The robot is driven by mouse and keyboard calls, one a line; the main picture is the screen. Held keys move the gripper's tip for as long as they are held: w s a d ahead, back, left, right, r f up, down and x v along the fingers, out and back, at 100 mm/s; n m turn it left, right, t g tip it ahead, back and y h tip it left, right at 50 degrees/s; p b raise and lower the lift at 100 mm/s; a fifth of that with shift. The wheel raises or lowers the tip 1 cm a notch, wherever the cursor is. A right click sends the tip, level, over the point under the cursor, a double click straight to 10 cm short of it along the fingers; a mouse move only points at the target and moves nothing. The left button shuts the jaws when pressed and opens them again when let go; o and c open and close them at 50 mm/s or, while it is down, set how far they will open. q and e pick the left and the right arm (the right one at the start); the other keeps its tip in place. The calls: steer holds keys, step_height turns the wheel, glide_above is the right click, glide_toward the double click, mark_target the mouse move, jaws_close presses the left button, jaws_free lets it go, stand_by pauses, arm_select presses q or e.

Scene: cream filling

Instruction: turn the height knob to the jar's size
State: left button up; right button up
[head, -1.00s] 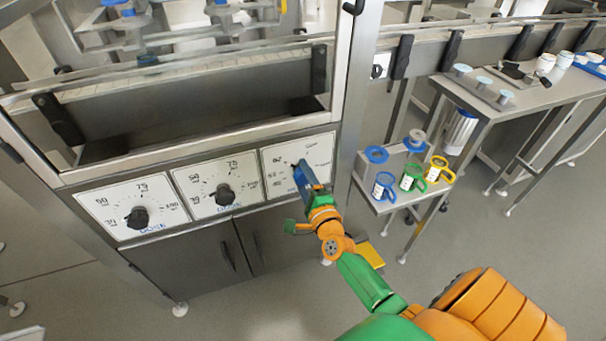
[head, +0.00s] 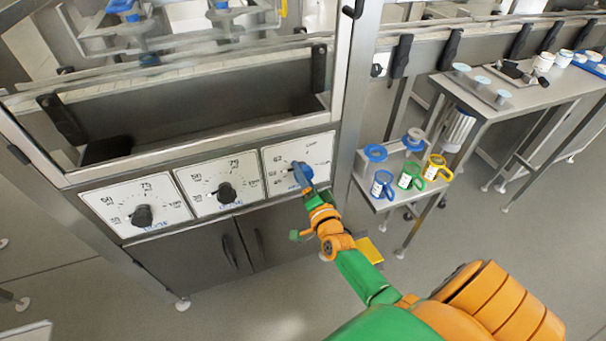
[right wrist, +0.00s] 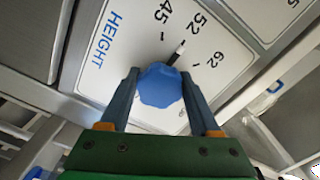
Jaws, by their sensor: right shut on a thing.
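The height knob (right wrist: 161,85) is blue and sits on the white dial plate marked HEIGHT (right wrist: 125,65) in the right wrist view. Its pointer (right wrist: 180,48) aims about at the 52 mark, between 45 and 62. My right gripper (right wrist: 160,88) is shut on the knob, one finger on each side. In the head view my right gripper (head: 303,174) reaches the rightmost dial plate (head: 315,150) and covers part of its scale. My left gripper is not in view.
Two more dial plates with black knobs, a middle one (head: 226,193) and a left one (head: 141,214), sit on the same panel. A small side table holds blue, green (head: 411,176) and yellow-handled cups. A longer table (head: 535,95) with white jars stands at the right.

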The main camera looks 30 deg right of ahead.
steer(key=shift+f+n, duration=0.1)
steer(key=shift+n, duration=0.2)
steer(key=o, duration=1.4)
steer(key=shift+c, duration=0.2)
steer(key=p+v, duration=0.1)
steer(key=v, duration=0.6)
steer(key=shift+s, duration=0.1)
